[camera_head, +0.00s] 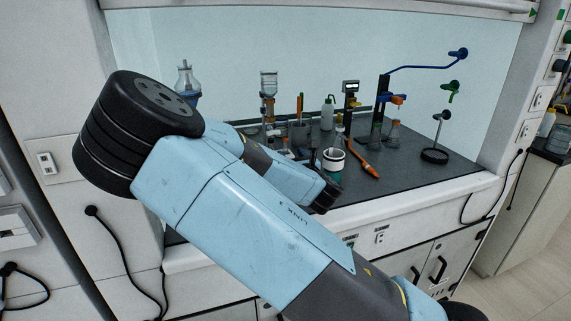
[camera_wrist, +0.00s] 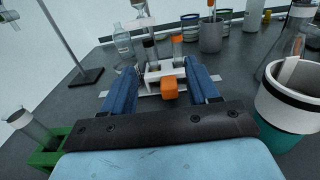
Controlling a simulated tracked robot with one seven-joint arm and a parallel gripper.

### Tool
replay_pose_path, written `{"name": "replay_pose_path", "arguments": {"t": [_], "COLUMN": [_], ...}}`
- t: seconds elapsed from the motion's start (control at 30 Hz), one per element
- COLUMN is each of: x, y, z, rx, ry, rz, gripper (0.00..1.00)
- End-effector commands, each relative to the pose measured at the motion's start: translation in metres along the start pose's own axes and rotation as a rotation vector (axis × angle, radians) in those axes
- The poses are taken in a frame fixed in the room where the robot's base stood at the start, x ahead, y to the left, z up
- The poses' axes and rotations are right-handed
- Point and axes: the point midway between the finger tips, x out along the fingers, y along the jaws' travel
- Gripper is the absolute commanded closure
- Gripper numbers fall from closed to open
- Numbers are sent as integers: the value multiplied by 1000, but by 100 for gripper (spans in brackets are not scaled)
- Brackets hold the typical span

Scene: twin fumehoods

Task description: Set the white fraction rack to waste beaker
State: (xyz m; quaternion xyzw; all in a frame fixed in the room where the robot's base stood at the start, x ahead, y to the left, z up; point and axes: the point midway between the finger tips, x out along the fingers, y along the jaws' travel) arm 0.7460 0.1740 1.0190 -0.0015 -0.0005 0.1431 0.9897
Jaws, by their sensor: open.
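A white rack (camera_wrist: 152,76) with tubes stands on the dark worktop in the wrist view; one tube has an orange cap. An orange block (camera_wrist: 168,87) is at its near side. My gripper (camera_wrist: 164,72) is open, its two blue fingers on either side of the rack; I cannot tell whether they touch it. A grey beaker (camera_wrist: 210,38) with upright tools stands behind and right of the rack; I cannot tell whether it is the waste beaker. In the head view my arm hides the gripper and the rack.
A white-and-teal container (camera_wrist: 285,112) holding glassware stands close on the right; it also shows in the head view (camera_head: 333,161). A green rack (camera_wrist: 48,150) with a tube is at lower left. A stand base (camera_wrist: 85,77) is at left. An orange tool (camera_head: 364,163) lies further right.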

Motion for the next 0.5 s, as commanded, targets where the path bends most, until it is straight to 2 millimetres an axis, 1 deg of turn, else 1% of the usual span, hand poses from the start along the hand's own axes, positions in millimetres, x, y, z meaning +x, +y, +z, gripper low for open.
{"name": "replay_pose_path", "arguments": {"t": [0.4,0.43,0.5], "x": [-1,2,17], "y": [-5,-5,-5], "z": [-71,-73,-70], "rx": [1,2,3], "ry": [4,2,-1], "rz": [-8,-8,-7], "gripper": [40,40,40]}}
